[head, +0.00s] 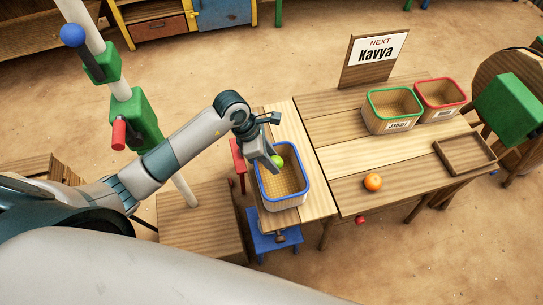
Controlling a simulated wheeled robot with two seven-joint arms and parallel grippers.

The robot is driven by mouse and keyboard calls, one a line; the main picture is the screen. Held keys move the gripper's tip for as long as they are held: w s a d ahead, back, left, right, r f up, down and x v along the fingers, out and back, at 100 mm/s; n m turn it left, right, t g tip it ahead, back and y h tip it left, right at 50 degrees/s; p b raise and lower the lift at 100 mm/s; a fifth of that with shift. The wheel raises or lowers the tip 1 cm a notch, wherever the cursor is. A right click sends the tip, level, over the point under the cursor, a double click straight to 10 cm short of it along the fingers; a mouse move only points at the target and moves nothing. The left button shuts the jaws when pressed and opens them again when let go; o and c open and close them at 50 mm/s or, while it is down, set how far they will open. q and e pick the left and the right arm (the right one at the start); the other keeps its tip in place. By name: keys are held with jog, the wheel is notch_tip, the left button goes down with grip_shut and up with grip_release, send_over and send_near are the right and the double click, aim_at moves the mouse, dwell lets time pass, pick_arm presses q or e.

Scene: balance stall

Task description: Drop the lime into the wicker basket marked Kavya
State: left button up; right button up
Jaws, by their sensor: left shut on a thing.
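The lime (277,160) is a small green ball held at the tips of my left gripper (274,163), which is shut on it. The gripper hangs over the far part of a wicker basket with a blue rim (283,204), and the lime shows against the basket's opening. I cannot tell its exact height above the basket floor. No name shows on the side of this basket that I see. A green-rimmed basket (375,115) has a label that seems to read Jabari. A red-rimmed basket (440,112) has a label too small to read. My right gripper is not in view.
A sign (375,50) reading "NEXT Kavya" stands at the table's back. An orange (373,182) and an empty wooden tray (465,153) are on the table (340,135). A red ball (361,220) shows below the table edge. A post with green blocks (135,118) stands left.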

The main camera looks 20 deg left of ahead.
pick_arm(q)
jog(key=shift+f+b, duration=0.45)
jog(key=shift+f, duration=0.65)
jog(key=o, duration=1.1)
jog(key=shift+o, duration=0.2)
jog(key=shift+r, duration=0.15)
jog(key=shift+r+b, duration=0.55)
jog(key=shift+r, duration=0.05)
notch_tip(320, 180, up, 2)
jog(key=shift+r+b, duration=0.25)
jog(key=shift+b, duration=0.45)
jog(key=s+d+r+b, duration=0.2)
jog(key=d+r, duration=0.5)
jog(key=d, duration=0.4)
jog(key=shift+s+d+b, duration=0.15)
jog(key=shift+s+b, duration=0.25)
jog(key=shift+b, duration=0.45)
